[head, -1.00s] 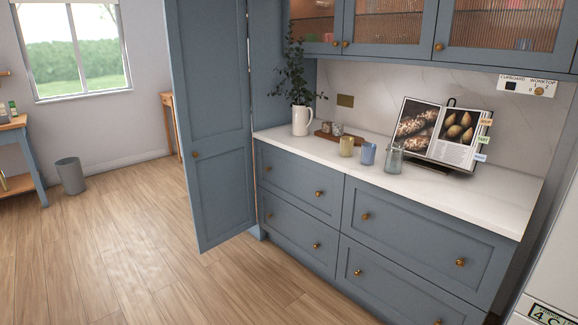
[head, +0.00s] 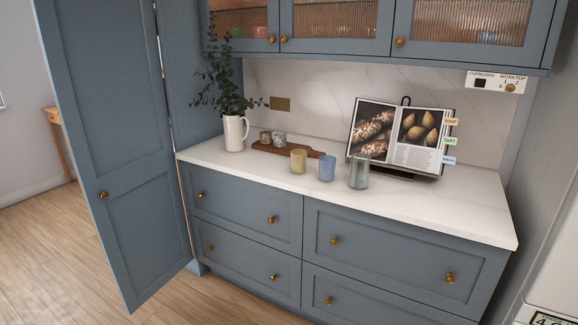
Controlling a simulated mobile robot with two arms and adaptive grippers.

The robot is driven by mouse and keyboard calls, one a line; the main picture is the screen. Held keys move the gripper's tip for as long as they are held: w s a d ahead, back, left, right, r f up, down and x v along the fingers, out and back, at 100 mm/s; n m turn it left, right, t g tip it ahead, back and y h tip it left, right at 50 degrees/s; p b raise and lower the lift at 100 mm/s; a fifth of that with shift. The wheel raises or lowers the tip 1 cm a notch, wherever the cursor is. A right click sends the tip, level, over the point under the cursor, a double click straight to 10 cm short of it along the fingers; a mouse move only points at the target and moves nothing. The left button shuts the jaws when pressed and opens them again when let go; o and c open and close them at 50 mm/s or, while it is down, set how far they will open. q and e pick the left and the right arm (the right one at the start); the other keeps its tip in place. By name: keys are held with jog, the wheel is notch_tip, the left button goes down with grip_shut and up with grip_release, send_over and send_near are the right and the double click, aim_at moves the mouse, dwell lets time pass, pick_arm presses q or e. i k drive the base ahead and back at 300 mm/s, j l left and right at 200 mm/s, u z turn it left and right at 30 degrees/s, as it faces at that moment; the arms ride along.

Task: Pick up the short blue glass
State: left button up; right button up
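The short blue glass (head: 327,168) stands upright on the white worktop (head: 440,203), near its front edge. A short amber glass (head: 298,161) stands just to its left. A taller, clear grey-green glass (head: 358,172) stands just to its right. The three glasses stand close together in a row with small gaps. Neither of my grippers is in the head view.
Behind the glasses are a wooden board (head: 275,148) with two small jars and an open cookbook (head: 400,138) on a stand. A white jug (head: 235,133) with greenery stands at left. A tall door (head: 110,150) stands open. The worktop's right end is clear.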

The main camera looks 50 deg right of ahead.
aim_at(327, 164)
jog(key=i+z, duration=0.25)
jog(key=i, duration=0.25)
jog(key=i+z, duration=0.3)
jog(key=i, duration=0.15)
jog(key=i+j+z, duration=0.25)
jog(key=i, duration=0.25)
